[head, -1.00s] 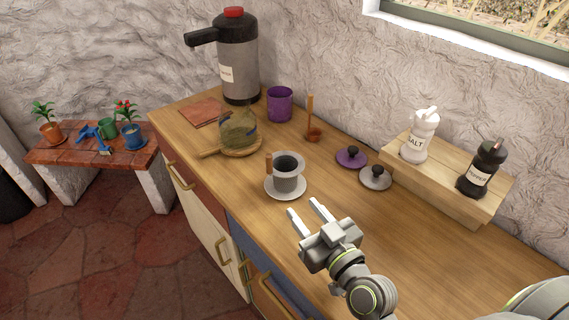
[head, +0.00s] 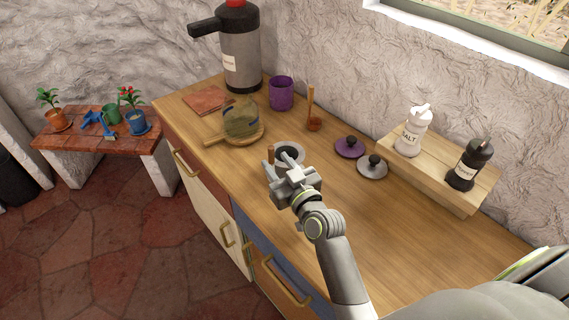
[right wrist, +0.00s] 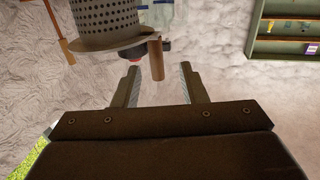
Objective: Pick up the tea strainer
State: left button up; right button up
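The tea strainer (head: 289,153) is a grey cup-like piece with a wide rim and a small upright wooden handle (head: 271,154). In the head view my right gripper (head: 278,161) is just in front of it and hides its lower part and whatever it stands on. In the right wrist view the strainer's perforated body (right wrist: 105,17) is at the top left, and its wooden handle (right wrist: 156,60) lies just beyond and between the fingertips. My right gripper (right wrist: 160,82) is open and empty there. My left gripper is not in view.
A glass teapot (head: 240,120) on a wooden board is behind left. Salt (head: 411,138) and pepper (head: 464,170) stand on a wooden riser. The counter's right front is clear.

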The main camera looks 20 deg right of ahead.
aim_at(273, 154)
jog(key=w, duration=0.1)
jog(key=w+p, duration=0.1)
jog(key=w, duration=0.1)
jog(key=shift+w+r, duration=0.25)
jog(key=shift+r, duration=0.1)
jog(key=shift+w+a+f, duration=0.1)
jog(key=shift+w+a, duration=0.05)
jog(key=shift+w, duration=0.4)
grip_shut()
